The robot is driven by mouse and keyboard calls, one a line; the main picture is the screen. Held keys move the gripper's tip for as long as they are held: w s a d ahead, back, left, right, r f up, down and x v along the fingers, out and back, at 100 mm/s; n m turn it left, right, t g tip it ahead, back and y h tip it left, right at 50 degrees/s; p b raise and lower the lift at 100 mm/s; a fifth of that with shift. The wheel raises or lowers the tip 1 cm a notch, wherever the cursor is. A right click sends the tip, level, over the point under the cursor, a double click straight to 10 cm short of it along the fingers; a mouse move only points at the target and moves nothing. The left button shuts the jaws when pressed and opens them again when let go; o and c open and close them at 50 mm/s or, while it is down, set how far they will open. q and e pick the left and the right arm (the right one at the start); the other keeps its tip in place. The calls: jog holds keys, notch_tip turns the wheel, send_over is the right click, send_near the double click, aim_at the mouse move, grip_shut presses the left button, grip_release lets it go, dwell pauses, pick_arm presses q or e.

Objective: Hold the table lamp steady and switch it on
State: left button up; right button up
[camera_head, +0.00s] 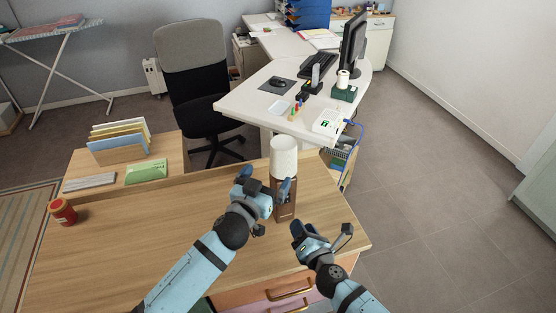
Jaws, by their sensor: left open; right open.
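The table lamp (284,158) stands upright near the right end of the wooden desk top. It has a white ribbed shade and a brown base, and part of the base is hidden behind my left gripper. My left gripper (265,184) is open just below the shade, on the left side of the base. I cannot tell whether it touches the lamp. My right gripper (321,235) is open and empty, in front and to the right of the base, apart from it. I cannot make out the lamp's switch, and the shade shows no clear glow.
A red jar (62,212) stands at the desk's left end. A file holder (118,146) and a green box (146,172) stand behind on a lower surface. A white desk (250,98) with a monitor (352,45) is further back. The desk's middle left is clear.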

aim_at(284, 153)
pick_arm(q)
jog(key=x, duration=1)
jog(key=shift+w+d, duration=0.15)
jog(key=shift+w, duration=0.15)
jog(key=shift+c, duration=0.5)
